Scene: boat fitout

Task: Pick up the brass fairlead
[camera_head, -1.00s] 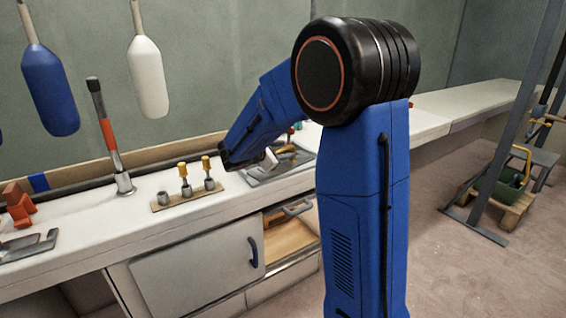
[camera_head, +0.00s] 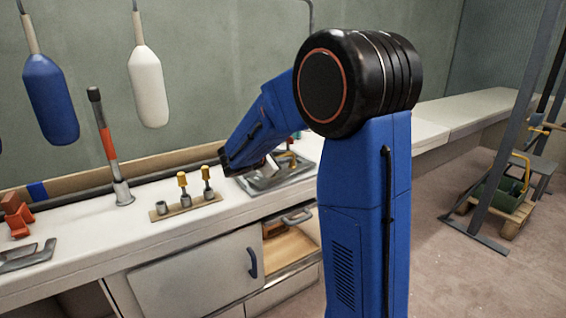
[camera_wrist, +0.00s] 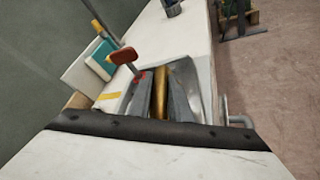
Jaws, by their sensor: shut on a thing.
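A brass-coloured piece (camera_wrist: 161,88), which I take to be the brass fairlead, lies between the two grey fingers of my gripper (camera_wrist: 163,98) in the wrist view. The gripper is shut on it, and only a narrow golden strip shows. In the head view my gripper (camera_head: 268,167) is a small pale shape over the grey tray-like fitting (camera_head: 270,184) on the counter. My wrist and forearm hide most of that spot.
On the white counter (camera_head: 80,222), left of my arm, stand a strip with yellow-topped pegs (camera_head: 187,211) and an orange-and-black upright handle (camera_head: 107,145). Below is a partly open drawer (camera_head: 290,249). In the wrist view a red knob (camera_wrist: 124,56) stands close left of my fingers.

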